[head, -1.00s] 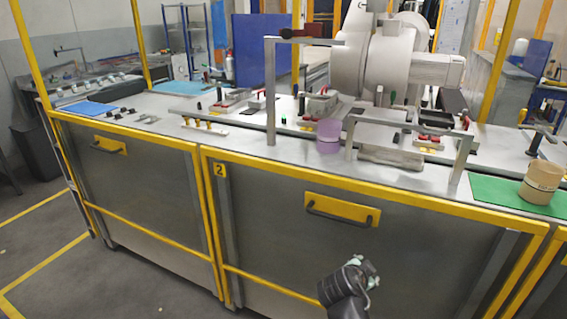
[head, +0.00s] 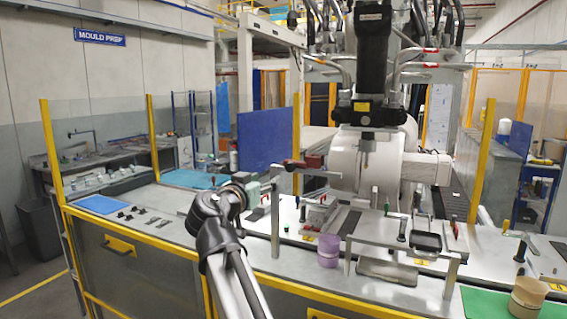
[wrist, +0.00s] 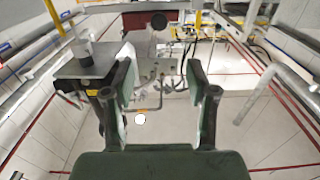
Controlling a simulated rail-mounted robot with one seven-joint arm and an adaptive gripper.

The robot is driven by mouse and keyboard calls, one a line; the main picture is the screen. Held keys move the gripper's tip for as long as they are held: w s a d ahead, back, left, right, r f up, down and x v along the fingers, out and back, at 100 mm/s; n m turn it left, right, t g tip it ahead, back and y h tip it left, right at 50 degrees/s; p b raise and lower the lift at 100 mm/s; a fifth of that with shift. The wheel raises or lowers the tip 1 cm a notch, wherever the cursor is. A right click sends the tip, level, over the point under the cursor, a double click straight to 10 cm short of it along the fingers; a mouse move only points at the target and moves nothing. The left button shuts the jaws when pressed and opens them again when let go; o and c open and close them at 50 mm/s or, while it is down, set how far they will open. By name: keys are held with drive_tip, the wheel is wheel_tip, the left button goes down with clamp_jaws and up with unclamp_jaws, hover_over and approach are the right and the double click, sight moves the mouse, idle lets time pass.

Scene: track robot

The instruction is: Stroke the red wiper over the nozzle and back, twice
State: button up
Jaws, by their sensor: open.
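The red wiper (head: 303,163) lies along the top arm of a grey L-shaped stand (head: 275,225) in the head view. My gripper (head: 266,188) is just left of the stand's top, close to the wiper's left end. In the wrist view my gripper (wrist: 160,78) has its fingers apart with nothing held between them. A dark round end (wrist: 158,20) shows beyond the fingertips at the top; I cannot tell if it is the wiper. A slim grey part that looks like the nozzle (head: 366,153) hangs under a black overhead unit, right of the wiper.
A purple cup (head: 328,250) stands on the bench right of the stand. A grey bridge frame (head: 405,250) with a black tray on it is farther right. A tan pot (head: 527,296) stands on a green mat. A blue panel (head: 267,137) rises behind.

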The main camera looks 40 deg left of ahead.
sight(289, 167)
drive_tip(key=p+x, duration=0.5)
drive_tip(key=x, duration=1)
drive_tip(key=shift+w+a+f, duration=0.1)
drive_tip(key=shift+w, duration=0.3)
drive_tip(key=shift+w+a+f, duration=0.1)
drive_tip(key=shift+w, duration=0.45)
drive_tip(key=shift+s, duration=0.1)
clamp_jaws()
